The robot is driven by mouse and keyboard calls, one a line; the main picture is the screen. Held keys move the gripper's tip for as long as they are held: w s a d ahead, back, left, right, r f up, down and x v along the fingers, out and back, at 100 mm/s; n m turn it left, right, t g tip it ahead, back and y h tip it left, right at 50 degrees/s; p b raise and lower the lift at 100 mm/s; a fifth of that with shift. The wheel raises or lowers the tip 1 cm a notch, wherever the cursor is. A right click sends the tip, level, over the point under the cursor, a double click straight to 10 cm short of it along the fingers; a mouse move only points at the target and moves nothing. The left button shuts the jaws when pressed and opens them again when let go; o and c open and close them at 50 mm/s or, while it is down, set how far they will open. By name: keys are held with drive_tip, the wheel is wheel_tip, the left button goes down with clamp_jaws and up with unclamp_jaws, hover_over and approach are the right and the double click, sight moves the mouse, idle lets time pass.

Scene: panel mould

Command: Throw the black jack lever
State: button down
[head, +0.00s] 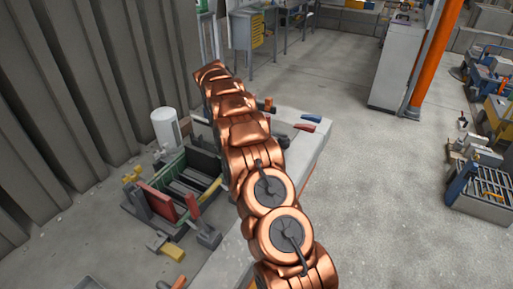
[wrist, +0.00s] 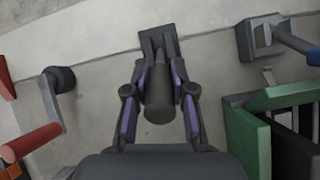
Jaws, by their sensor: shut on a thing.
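The black jack lever (wrist: 160,105) shows in the wrist view as a thick dark cylinder rising from a dark base plate (wrist: 158,37) on the pale grey surface. Its rounded end points toward my wrist. My gripper (wrist: 160,80) has its purple-lined fingers on both sides of the lever and is shut on it. In the head view my copper arm reaches toward the upper left over the bench; I cannot make out the gripper or the black lever there.
A crank with a red grip (wrist: 30,142) stands left of my gripper. A grey block with a blue handle (wrist: 298,42) is at upper right, and a green mould frame (wrist: 248,142) is close on the right. A white cylinder (head: 167,128) stands near the corrugated wall.

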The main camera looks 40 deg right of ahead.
drive_tip(key=shift+w+a+f+g+p, duration=0.1)
drive_tip(key=shift+w+g+p, duration=0.2)
drive_tip(key=shift+g+p, duration=0.15)
idle(0.4)
drive_tip(key=c, duration=1)
unclamp_jaws()
drive_tip(key=shift+s+t+b, duration=0.1)
drive_tip(key=shift+t+b, duration=0.15)
drive_tip(key=shift+b, duration=0.05)
